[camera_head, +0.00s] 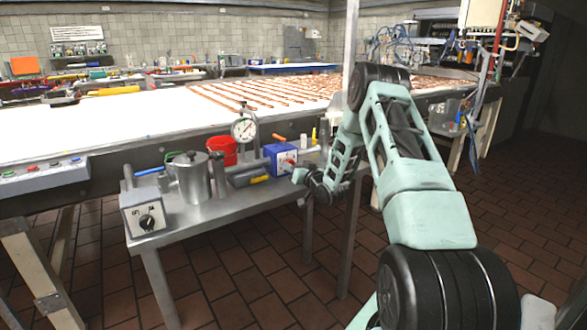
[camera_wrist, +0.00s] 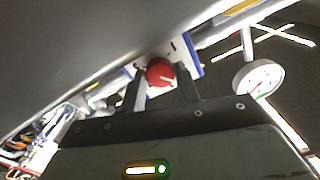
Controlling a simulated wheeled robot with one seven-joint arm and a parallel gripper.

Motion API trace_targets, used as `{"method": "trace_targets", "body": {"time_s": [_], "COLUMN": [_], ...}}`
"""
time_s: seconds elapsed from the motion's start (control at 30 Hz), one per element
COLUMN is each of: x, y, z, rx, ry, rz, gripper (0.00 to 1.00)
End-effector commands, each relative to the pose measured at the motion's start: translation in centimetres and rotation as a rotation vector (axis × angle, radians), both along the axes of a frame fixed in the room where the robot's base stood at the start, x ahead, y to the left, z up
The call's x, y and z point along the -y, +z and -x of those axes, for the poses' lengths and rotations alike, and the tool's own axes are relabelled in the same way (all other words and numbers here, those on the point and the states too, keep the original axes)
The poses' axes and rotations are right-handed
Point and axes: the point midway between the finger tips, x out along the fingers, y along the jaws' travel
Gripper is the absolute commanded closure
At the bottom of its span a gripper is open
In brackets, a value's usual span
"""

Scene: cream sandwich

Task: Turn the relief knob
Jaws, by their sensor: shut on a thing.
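A red knob (camera_wrist: 160,72) with a pale pointer mark sits on the white face of a blue box (camera_head: 278,154). The knob also shows small in the head view (camera_head: 288,164). My gripper (camera_wrist: 162,80) is at the knob, with one dark finger on each side, and is shut on it. The exact contact at the fingertips is hard to see. In the head view my gripper (camera_head: 299,175) is at the box's right front, partly hidden by its own wrist.
A grey box with a black dial (camera_head: 147,222) is at the near left corner of the metal side table (camera_head: 205,219). A long white conveyor (camera_head: 150,117) runs behind.

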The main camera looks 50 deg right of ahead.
Motion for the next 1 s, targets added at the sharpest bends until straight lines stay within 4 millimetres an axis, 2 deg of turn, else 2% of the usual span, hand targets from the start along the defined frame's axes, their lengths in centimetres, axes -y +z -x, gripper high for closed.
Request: {"method": "trace_targets", "body": {"time_s": [0.17, 0.2, 0.27, 0.53, 0.67, 0.77, 1.0], "x": [0.0, 0.0, 0.0, 0.0, -0.1, -0.4, -1.7], "y": [-0.1, -0.1, -0.1, -0.1, -0.1, -0.1, -0.2], "z": [0.1, 0.1, 0.1, 0.1, 0.7, 2.0, 7.3], "rx": [-0.003, -0.003, -0.003, -0.002, -0.003, -0.003, -0.004], "ry": [0.000, 0.000, 0.000, -0.001, 0.000, 0.000, -0.002], "rz": [0.000, 0.000, 0.000, 0.002, 0.001, 0.002, 0.000], "gripper": [0.91, 0.62, 0.46, 0.46, 0.46, 0.46, 0.46]}}
